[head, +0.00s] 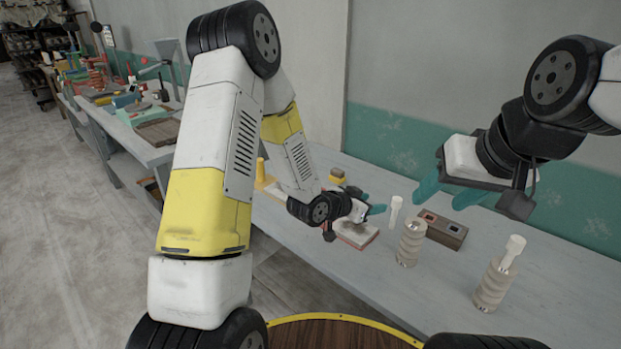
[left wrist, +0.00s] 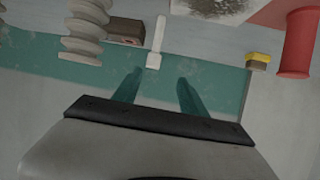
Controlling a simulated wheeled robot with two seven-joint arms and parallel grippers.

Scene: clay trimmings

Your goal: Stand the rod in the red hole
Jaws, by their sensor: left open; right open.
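A pale rod (head: 396,207) with a thicker head is in the middle of the head view, slightly tilted, head up. What its lower end rests on is hidden or unclear. My left gripper (head: 376,209) is open just left of it. In the left wrist view the rod (left wrist: 158,38) lies beyond and between the open fingertips, not gripped. The brown block (head: 446,241) has a red hole (head: 428,217) and a bluish one; no rod stands in the red hole. The block's side (left wrist: 125,32) shows in the wrist view. My right gripper (head: 452,194) is open and empty above the block.
A ribbed clay piece (head: 409,246) stands close in front of the rod and block. Another (head: 491,288) at the right front has a pale rod in its top. A red-edged board (head: 357,236) lies below my left gripper.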

